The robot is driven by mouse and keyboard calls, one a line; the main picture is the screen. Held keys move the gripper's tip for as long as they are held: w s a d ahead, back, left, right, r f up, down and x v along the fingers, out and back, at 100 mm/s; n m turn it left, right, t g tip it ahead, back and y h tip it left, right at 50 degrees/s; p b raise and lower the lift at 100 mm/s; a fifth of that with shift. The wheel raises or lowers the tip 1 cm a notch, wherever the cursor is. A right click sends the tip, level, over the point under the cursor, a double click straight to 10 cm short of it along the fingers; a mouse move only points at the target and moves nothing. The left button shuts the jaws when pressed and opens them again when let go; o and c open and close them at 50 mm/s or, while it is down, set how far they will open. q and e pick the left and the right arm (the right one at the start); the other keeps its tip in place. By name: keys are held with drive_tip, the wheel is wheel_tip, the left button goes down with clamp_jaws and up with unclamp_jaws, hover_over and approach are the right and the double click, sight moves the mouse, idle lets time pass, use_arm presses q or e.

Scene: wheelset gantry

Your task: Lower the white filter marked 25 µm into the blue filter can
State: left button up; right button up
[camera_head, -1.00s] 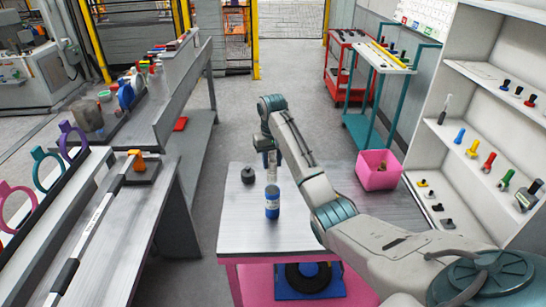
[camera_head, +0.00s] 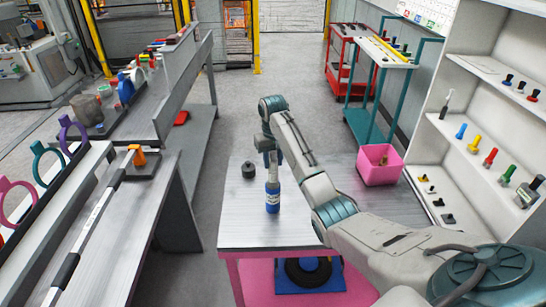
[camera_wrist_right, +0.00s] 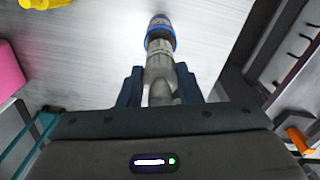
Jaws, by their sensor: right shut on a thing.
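The blue filter can (camera_head: 272,199) stands upright on the small metal-topped table, with a pale label on its side. My right gripper (camera_head: 271,150) is above it, shut on the whitish filter (camera_head: 272,168). The filter hangs upright in line with the can, its lower end at the can's mouth. In the right wrist view the filter (camera_wrist_right: 160,64) runs from between the fingers (camera_wrist_right: 159,88) to the can's blue rim (camera_wrist_right: 160,40). How far it is inside cannot be told. The 25 µm marking is not readable. My left gripper is not in view.
A dark cap-like part (camera_head: 249,172) lies left of the can on the table (camera_head: 240,228). A pink bin (camera_head: 380,167) stands to the right, by the shelves (camera_head: 455,155). A long bench (camera_head: 115,240) with coloured rings is on the left. The table's front is clear.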

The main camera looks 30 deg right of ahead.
sight(273, 179)
drive_tip(key=shift+f, duration=2.35)
drive_tip(key=shift+f+b, duration=0.4)
drive_tip(key=shift+f, duration=0.7)
drive_tip(key=shift+f+b, duration=0.3)
drive_tip(key=shift+f, duration=0.6)
drive_tip(key=o, duration=1.1)
drive_tip(key=shift+c, duration=0.2)
